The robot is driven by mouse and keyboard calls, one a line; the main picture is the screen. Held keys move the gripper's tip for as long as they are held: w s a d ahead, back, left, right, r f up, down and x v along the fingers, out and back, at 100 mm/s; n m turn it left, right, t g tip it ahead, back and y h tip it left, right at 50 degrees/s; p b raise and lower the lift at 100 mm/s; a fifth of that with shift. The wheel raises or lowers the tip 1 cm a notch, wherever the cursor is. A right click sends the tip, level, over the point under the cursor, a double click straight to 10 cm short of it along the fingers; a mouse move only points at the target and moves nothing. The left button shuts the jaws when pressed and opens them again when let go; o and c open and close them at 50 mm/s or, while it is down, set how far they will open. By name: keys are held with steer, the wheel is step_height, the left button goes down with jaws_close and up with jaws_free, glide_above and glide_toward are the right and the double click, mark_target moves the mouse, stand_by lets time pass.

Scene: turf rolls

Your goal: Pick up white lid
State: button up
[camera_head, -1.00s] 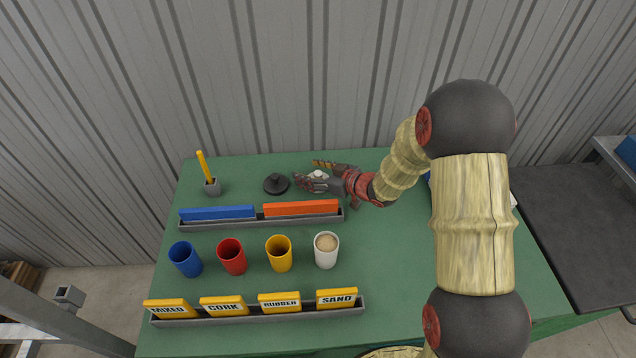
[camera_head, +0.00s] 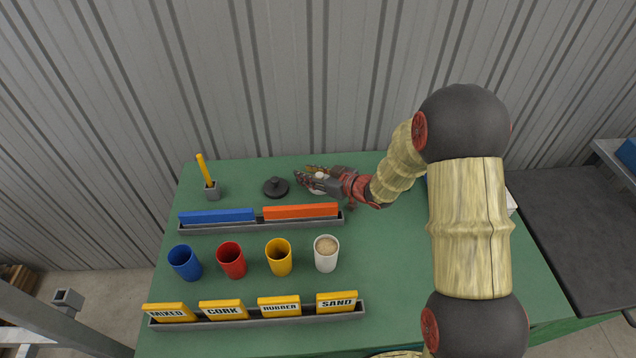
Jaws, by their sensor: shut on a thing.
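The white lid (camera_head: 317,189) lies at the back of the green table, mostly hidden by my gripper; a white rim shows below the fingers and its knob shows between them. My gripper (camera_head: 314,178) reaches in from the right, low over the table, with its fingers shut on the lid's knob. I cannot tell whether the lid is clear of the table top. A black lid (camera_head: 276,187) with a knob lies just left of my fingertips, apart from them.
A grey rack (camera_head: 262,222) with blue and orange blocks is in front. Blue, red, yellow and white cups (camera_head: 326,262) stand nearer, the white one filled. A labelled sign rack (camera_head: 255,317) is at the front. The table's right side is mostly clear.

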steer(key=shift+s+f, duration=0.1)
steer(key=shift+f, duration=0.1)
jaws_close()
stand_by(0.3)
